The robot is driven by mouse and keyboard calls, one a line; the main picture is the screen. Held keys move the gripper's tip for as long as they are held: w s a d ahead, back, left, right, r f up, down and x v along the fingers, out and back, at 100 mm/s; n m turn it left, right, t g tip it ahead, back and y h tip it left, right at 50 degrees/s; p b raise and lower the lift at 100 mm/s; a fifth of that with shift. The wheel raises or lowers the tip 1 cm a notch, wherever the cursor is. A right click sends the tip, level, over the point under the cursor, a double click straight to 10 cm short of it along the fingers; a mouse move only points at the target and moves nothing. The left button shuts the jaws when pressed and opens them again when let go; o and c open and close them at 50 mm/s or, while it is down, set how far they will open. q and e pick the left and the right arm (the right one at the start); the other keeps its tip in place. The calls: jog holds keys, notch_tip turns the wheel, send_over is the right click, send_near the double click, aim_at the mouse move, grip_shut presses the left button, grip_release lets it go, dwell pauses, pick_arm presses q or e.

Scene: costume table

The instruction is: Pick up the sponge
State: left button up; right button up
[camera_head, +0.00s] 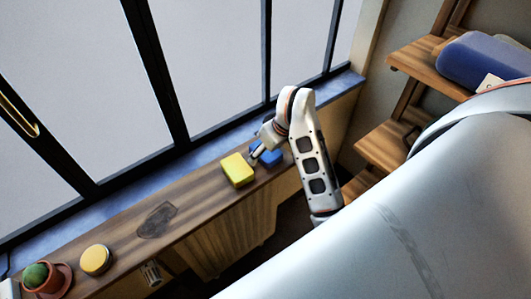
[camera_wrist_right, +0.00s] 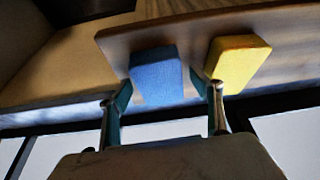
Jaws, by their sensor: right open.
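A yellow block-shaped sponge (camera_head: 237,169) lies on the wooden sill shelf, and it also shows at the upper right of the right wrist view (camera_wrist_right: 236,63). A blue block-shaped sponge (camera_head: 271,156) lies just right of it, partly covered by my gripper in the head view. My right gripper (camera_head: 257,152) is open and empty. In the right wrist view its fingers (camera_wrist_right: 166,96) stand on either side of the near end of the blue sponge (camera_wrist_right: 156,75). The right finger reaches toward the gap between the two sponges. Contact cannot be told. My left gripper is not in view.
The wooden shelf (camera_head: 198,195) runs below a dark-framed window. A round yellow-lidded item (camera_head: 96,260) and a potted cactus (camera_head: 38,277) stand at its left end. Wooden shelves with a blue rounded object (camera_head: 478,62) are at the right.

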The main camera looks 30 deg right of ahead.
jog(key=c, duration=0.8)
jog(key=shift+r, duration=0.25)
notch_tip(320, 180, up, 11)
notch_tip(320, 180, up, 9)
send_over(267, 151)
jog(key=shift+w, duration=0.1)
dwell(0.4)
